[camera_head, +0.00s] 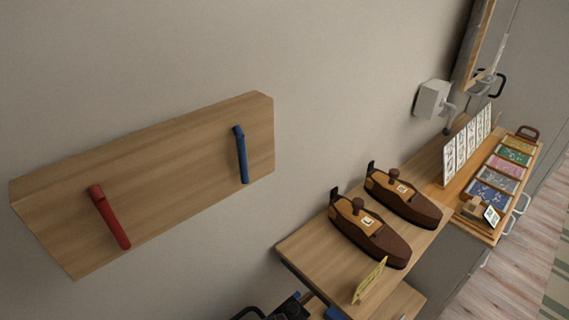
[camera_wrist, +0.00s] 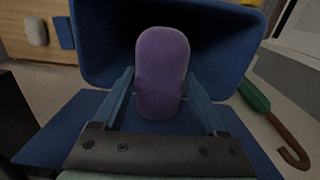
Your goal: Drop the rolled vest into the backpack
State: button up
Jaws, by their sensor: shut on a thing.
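The rolled vest (camera_wrist: 161,62) is a smooth purple roll, seen in the wrist view. My gripper (camera_wrist: 161,88) is shut on it, with one blue finger on each side. The backpack (camera_wrist: 95,48) is dark blue and stands open, its dark inside showing behind and around the vest. The vest appears over or within its opening; the exact depth is hard to tell. The backpack's bottom is hidden in shadow. The head view does not clearly show the vest or the backpack.
A green thing (camera_wrist: 254,95) with a brown hooked handle (camera_wrist: 293,155) lies right of the backpack. In the head view, a wall board (camera_head: 170,170) carries a red peg (camera_head: 110,218) and a blue peg (camera_head: 241,155). Two brown boat-shaped things (camera_head: 370,234) stand on a shelf.

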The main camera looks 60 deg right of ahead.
jog(key=o, duration=1.3)
jog(key=shift+o, duration=0.2)
notch_tip(320, 180, up, 13)
jog(key=shift+b, duration=0.3)
